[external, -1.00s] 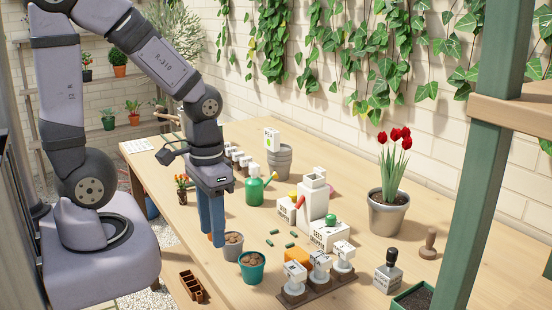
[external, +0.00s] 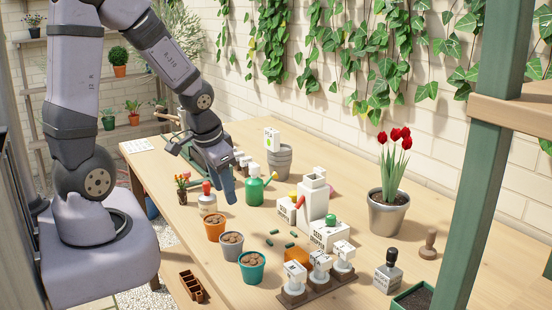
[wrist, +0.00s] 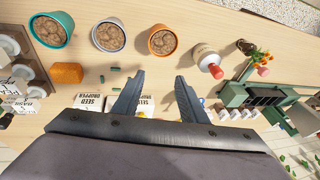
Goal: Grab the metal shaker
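No thing is clearly marked as the metal shaker. A pale labelled can with a red top (external: 208,204) stands upright beside the orange pot and may be it. In the wrist view the can (wrist: 206,59) lies beyond my right finger, apart from it. A grey labelled block with a black knob (external: 388,279) stands at the front right. My gripper (external: 230,199) is above the table, behind and right of the can. In the wrist view my gripper (wrist: 159,76) is open, with nothing between its fingers.
Orange (external: 215,228), grey (external: 231,246) and teal (external: 251,267) pots with brown contents stand in a row. A green watering can (external: 254,192) is close to my gripper. White seed dropper boxes (external: 328,236) stand to the right.

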